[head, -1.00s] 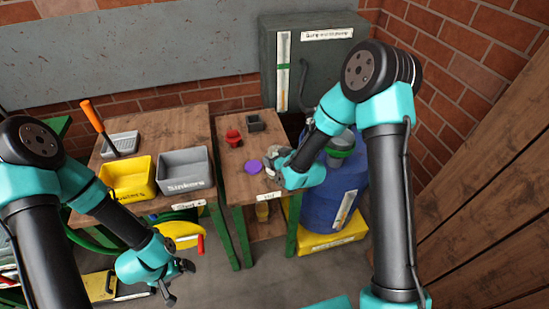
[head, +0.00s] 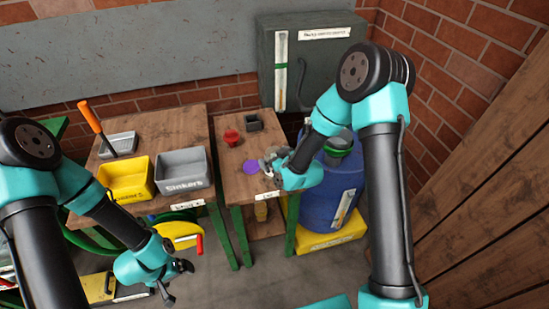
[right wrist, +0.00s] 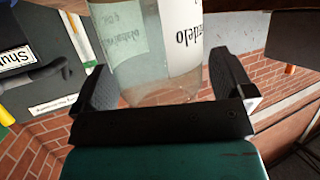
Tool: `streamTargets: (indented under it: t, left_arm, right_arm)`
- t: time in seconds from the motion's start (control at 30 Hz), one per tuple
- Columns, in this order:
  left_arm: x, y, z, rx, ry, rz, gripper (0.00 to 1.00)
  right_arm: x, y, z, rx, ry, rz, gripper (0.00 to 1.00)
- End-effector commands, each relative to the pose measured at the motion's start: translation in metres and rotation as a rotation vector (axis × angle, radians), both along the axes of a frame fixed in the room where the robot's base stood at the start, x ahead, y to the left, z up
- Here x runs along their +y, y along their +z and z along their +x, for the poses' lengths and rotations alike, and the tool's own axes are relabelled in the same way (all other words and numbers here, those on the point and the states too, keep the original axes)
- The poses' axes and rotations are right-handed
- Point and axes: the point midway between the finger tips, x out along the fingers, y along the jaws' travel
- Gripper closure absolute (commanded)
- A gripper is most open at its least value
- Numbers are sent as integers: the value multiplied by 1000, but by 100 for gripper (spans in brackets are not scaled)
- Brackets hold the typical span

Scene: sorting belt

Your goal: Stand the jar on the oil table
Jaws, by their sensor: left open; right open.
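The clear jar (right wrist: 155,45) fills the space between the fingers of my right gripper (right wrist: 165,85) in the right wrist view. Its label lettering is upside down there. In the head view, my right gripper (head: 270,160) is at the oil table (head: 232,183), near its right edge, and covers most of the jar. A purple disc (head: 249,168) shows just left of these fingers; I cannot tell whether it is the jar's lid. The right fingers are open around the jar. My left gripper (head: 173,283) is open and empty, low in front of the left table.
A red object (head: 231,137) and a dark square holder (head: 253,122) stand at the back of the oil table. A blue drum (head: 335,185) stands close on its right. Yellow (head: 126,180) and grey (head: 184,172) bins sit on the left table.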

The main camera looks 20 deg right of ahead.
Motion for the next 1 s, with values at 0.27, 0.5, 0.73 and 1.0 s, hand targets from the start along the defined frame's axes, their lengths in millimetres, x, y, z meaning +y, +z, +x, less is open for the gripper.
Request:
streamTargets:
  t: [0.27,0.5,0.73,1.0]
  left_arm:
    - [0,0,0,0,0,0,6]
    - [0,0,0,0,0,0,6]
    - [0,0,0,0,0,0,6]
    - [0,0,0,0,0,0,6]
  right_arm:
    - [-6,9,-15,1,0,0,0]
    - [-22,26,-51,1,-1,0,0]
    - [-36,41,-86,0,-1,0,0]
    - [-43,48,-103,0,0,1,0]
